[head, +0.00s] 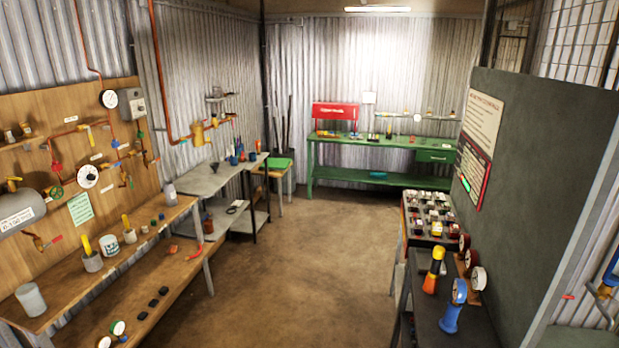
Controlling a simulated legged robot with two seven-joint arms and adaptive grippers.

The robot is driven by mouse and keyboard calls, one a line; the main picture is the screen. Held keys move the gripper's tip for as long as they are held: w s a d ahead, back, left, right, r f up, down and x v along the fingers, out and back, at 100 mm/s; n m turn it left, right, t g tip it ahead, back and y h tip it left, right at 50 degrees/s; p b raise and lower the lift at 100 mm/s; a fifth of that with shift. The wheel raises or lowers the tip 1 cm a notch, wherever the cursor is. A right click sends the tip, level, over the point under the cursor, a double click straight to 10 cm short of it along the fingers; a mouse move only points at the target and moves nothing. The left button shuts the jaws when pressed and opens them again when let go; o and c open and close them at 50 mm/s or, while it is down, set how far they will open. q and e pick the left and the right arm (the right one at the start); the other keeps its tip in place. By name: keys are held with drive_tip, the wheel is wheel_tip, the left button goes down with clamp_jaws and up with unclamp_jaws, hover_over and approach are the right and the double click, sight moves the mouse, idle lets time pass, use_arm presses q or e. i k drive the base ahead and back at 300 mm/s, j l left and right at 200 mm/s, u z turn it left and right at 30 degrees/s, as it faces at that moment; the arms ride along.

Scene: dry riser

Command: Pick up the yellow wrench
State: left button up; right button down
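I cannot pick out a yellow wrench with certainty. Several yellow things show in the head view. A yellow upright piece (87,245) stands in a pale cup on the left wooden bench (150,238), and a similar yellow piece (126,222) stands in another cup beside it. A yellow and orange tool with a black band (434,270) stands on the dark right-hand table (455,325). Small yellow items on the far green workbench (385,143) are too small to identify. Neither of my grippers is in view.
Brown floor (300,250) is clear between the benches. A grey partition (545,190) with a sign rises behind the right tables. A blue tool (454,306) and round gauges stand there. A grey metal table (215,178) stands at back left. Pipes and valves cover the left board (60,150).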

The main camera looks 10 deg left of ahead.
sight(86, 244)
drive_tip(key=i+u, duration=0.2)
drive_tip(key=i, duration=0.35)
drive_tip(key=i+u, duration=0.25)
drive_tip(key=i, duration=0.3)
drive_tip(key=i+u, duration=0.2)
drive_tip(key=i, duration=0.35)
drive_tip(key=i+l+u, duration=0.2)
drive_tip(key=i, duration=0.35)
drive_tip(key=l, duration=0.05)
